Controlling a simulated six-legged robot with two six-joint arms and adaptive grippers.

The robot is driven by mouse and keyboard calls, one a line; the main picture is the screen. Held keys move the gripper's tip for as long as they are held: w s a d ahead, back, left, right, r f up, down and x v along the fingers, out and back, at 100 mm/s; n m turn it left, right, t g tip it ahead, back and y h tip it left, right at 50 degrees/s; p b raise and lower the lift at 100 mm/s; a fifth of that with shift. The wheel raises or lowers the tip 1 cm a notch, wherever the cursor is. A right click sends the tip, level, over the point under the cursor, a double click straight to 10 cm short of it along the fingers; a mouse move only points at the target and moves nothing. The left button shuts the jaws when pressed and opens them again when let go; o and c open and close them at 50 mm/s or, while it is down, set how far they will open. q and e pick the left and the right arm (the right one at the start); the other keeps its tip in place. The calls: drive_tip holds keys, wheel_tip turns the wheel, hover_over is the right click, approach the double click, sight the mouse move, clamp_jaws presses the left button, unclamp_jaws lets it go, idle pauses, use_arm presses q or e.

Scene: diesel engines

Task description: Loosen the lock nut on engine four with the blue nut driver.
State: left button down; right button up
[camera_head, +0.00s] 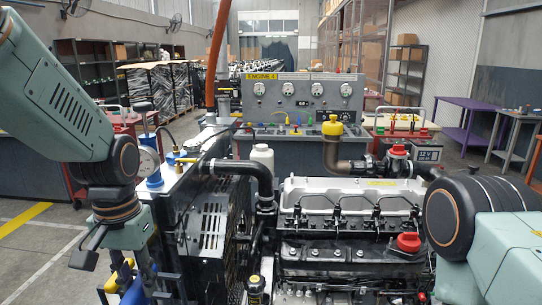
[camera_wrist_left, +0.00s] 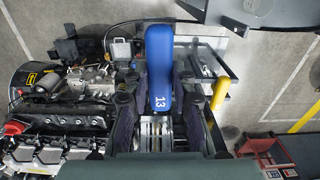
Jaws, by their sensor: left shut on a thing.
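The blue nut driver (camera_wrist_left: 158,68), marked 13, shows in the left wrist view with its handle between the fingers of my left gripper (camera_wrist_left: 157,100). The gripper is shut on it. In the head view my left gripper (camera_head: 143,275) hangs at the lower left, beside the engine's black radiator side, and a bit of blue shows there. Engine four (camera_head: 350,225) fills the lower middle, below a panel with a yellow ENGINE 4 label (camera_head: 262,76). I cannot make out the lock nut. My right arm enters at the right; its gripper is out of view.
A yellow-handled tool (camera_wrist_left: 219,93) stands close to the right of the left gripper in the wrist view. A purple table (camera_head: 465,103) stands at the back right.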

use_arm(q)
drive_tip(key=s+d+f+b, duration=0.1)
drive_tip(key=d+f+b, duration=0.1)
drive_tip(key=f+b, duration=0.8)
drive_tip(key=s+d+f+b, duration=0.1)
drive_tip(key=d+f+b, duration=0.1)
drive_tip(key=f+b, duration=0.9)
wheel_tip(320, 180, down, 7)
drive_tip(key=shift+f, duration=0.15)
drive_tip(key=shift+s, duration=0.1)
